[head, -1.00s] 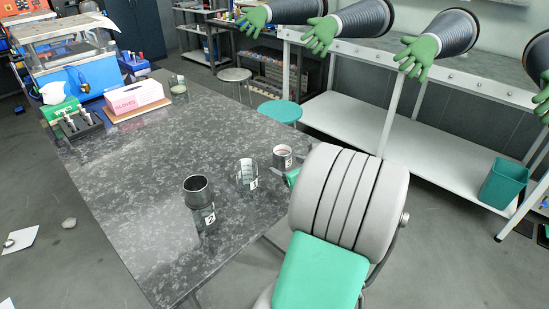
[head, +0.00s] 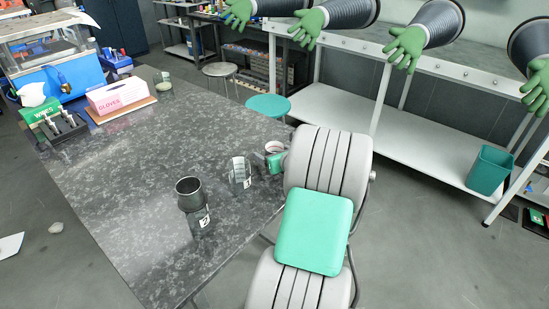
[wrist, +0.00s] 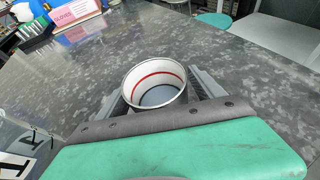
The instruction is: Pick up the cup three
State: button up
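The cup with a white inside and a red band, which I take for cup three (head: 273,146), stands upright near the table's right edge. In the wrist view the cup (wrist: 156,84) sits between the two fingers of my gripper (wrist: 160,95). The fingers are spread, one on each side; whether they touch the wall is hard to see. In the head view my gripper (head: 277,160) partly covers the cup, and its label is hidden. A clear glass cup (head: 240,172) stands left of it. A dark cup marked 2 (head: 193,200) stands farther left and nearer.
The dark speckled table (head: 130,190) is clear left of the cups. A glove box (head: 118,97), a green wipes box (head: 45,120) and a small jar (head: 162,84) are at its far end. A teal stool (head: 268,106) stands beyond the right edge.

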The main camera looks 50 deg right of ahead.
grip_shut()
dwell(0.7)
